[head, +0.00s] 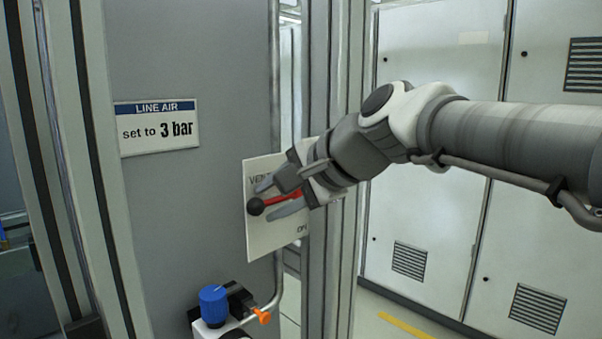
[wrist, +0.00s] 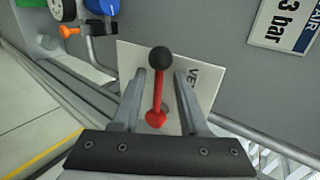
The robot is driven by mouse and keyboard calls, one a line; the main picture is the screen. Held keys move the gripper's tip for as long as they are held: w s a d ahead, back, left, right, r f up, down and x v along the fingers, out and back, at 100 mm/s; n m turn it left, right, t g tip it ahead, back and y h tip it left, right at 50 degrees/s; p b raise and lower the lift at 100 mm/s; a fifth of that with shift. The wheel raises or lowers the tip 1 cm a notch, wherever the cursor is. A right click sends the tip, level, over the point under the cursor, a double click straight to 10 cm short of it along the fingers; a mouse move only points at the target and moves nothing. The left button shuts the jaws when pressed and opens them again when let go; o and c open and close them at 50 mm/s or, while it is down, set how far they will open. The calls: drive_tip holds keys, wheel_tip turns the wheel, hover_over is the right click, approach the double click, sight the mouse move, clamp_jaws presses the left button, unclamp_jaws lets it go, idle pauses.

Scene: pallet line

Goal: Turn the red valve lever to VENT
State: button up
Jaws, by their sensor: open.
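The red valve lever (head: 283,197) with a black ball knob (head: 256,206) sits on a white plate (head: 262,235). In the head view the knob points left, between the VENT lettering at the plate's upper left and another label, partly hidden, at its lower right. My gripper (head: 273,198) is open, with one finger above the lever and one below it. In the wrist view the lever (wrist: 159,90) stands between the two open fingers (wrist: 158,98), with a gap on both sides. The knob (wrist: 160,57) reaches past the fingertips. My gripper hides the plate's right part.
A LINE AIR sign (head: 158,127) reading "set to 3 bar" is on the grey panel at left. Below the plate are a blue knob (head: 213,305) and an orange fitting (head: 262,316) on a pipe. A metal post (head: 335,80) stands close beside the plate.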

drive_tip(key=v, duration=1.6)
drive_tip(key=s+d+f+n+h, duration=0.2)
drive_tip(key=s+f+n, duration=0.1)
drive_tip(key=f, duration=0.6)
drive_tip(key=s+d+f+n+g+h, duration=0.1)
drive_tip(key=s+d+f+n+h, duration=0.2)
drive_tip(key=f, duration=0.7)
drive_tip(key=s+d+f+n+g+h, duration=0.1)
drive_tip(key=s+d+f+n+h, duration=0.2)
drive_tip(key=f, duration=0.7)
